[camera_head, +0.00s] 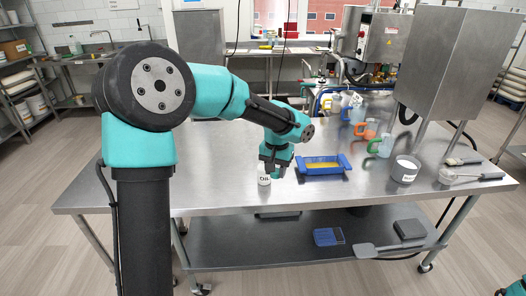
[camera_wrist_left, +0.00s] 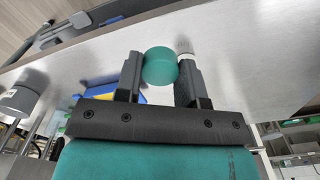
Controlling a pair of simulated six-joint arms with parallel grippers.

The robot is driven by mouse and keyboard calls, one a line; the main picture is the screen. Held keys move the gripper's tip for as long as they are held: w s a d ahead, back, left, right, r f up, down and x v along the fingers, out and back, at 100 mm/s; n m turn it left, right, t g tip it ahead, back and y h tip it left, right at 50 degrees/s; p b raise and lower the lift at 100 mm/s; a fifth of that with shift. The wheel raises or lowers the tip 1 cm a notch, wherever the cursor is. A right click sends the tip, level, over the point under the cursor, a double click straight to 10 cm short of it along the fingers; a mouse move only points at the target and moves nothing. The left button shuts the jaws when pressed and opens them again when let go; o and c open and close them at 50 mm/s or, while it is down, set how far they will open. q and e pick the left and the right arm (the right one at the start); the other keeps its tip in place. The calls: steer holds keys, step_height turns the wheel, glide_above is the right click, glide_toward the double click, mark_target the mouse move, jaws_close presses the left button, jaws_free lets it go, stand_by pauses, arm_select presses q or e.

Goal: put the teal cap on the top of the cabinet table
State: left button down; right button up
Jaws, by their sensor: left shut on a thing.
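My left gripper (camera_head: 276,166) is low over the front part of the steel table (camera_head: 215,160). In the left wrist view the teal cap (camera_wrist_left: 160,66), a short round cylinder, sits between the fingers of the left gripper (camera_wrist_left: 158,78), which is shut on it. In the head view the cap is hard to tell from the teal arm. A small white jar with a dark label (camera_head: 264,180) stands on the table just left of the gripper. Only a teal piece of my right arm shows at the lower right corner; its gripper is out of view.
A blue tray with yellow content (camera_head: 322,166) lies close right of the gripper. Clear jugs with coloured handles (camera_head: 381,146), a grey-white labelled cup (camera_head: 404,171) and scoop-like tools (camera_head: 470,174) stand farther right, near a steel hopper (camera_head: 452,65). The table's left part is clear.

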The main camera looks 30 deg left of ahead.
arm_select(q)
steer(key=s+a+f+n, duration=0.1)
steer(key=s+a+f, duration=0.4)
steer(key=a, duration=0.4)
steer(key=s+a+f+n, duration=0.2)
steer(key=s+a+f, duration=0.3)
steer(key=a, duration=0.4)
steer(key=shift+s+f, duration=0.2)
steer(key=shift+s, duration=0.25)
glide_above(211, 181)
steer(key=shift+a+f, duration=0.15)
steer(key=shift+f, duration=0.6)
steer(key=shift+f, duration=1.75)
steer(key=shift+f, duration=0.15)
